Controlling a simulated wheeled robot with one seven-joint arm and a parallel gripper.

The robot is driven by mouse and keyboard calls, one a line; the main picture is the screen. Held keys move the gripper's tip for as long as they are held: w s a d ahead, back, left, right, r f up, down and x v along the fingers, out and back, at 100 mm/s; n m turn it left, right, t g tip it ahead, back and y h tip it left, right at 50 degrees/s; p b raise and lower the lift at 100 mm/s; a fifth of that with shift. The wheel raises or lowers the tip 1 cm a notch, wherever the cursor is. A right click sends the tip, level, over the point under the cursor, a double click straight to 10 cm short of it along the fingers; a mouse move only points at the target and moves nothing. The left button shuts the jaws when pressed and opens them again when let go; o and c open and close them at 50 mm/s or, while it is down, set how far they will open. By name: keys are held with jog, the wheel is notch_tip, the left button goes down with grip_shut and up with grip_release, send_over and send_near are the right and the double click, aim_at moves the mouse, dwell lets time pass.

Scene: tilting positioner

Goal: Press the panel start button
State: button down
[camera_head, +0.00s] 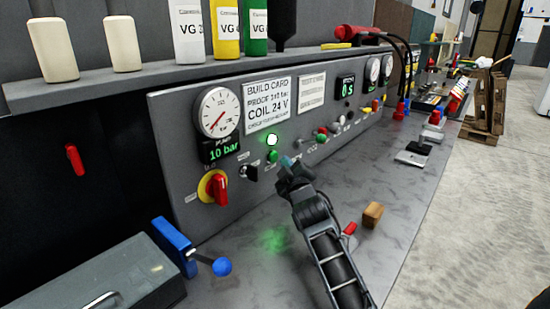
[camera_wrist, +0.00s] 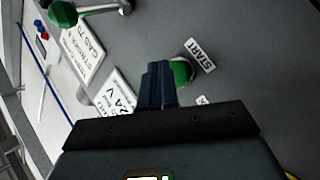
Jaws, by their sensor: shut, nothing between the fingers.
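The START label (camera_wrist: 200,56) and the green start button (camera_wrist: 182,72) show in the wrist view, with the button partly hidden behind my fingers. My gripper (camera_wrist: 157,80) is shut and empty, its fingertips overlapping the button's left side in that view. In the head view my gripper (camera_head: 288,161) is at the grey panel (camera_head: 180,125), just right of a green button (camera_head: 272,156). A brightly lit green lamp (camera_head: 271,140) sits just above that button. I cannot tell whether the fingertips touch the button or are short of it.
A red-and-yellow knob (camera_head: 215,188) and a gauge (camera_head: 218,112) with a "10 bar" display are left on the panel. A blue clamp (camera_head: 174,244), grey case (camera_head: 100,279) and wooden block (camera_head: 372,214) stand on the bench. More panel controls run off to the right.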

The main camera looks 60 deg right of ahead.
jog(key=s+p, duration=0.1)
jog(key=s, duration=0.1)
jog(key=s+a+p, duration=0.1)
jog(key=s+p, duration=0.1)
jog(key=shift+s, duration=0.35)
dwell(0.8)
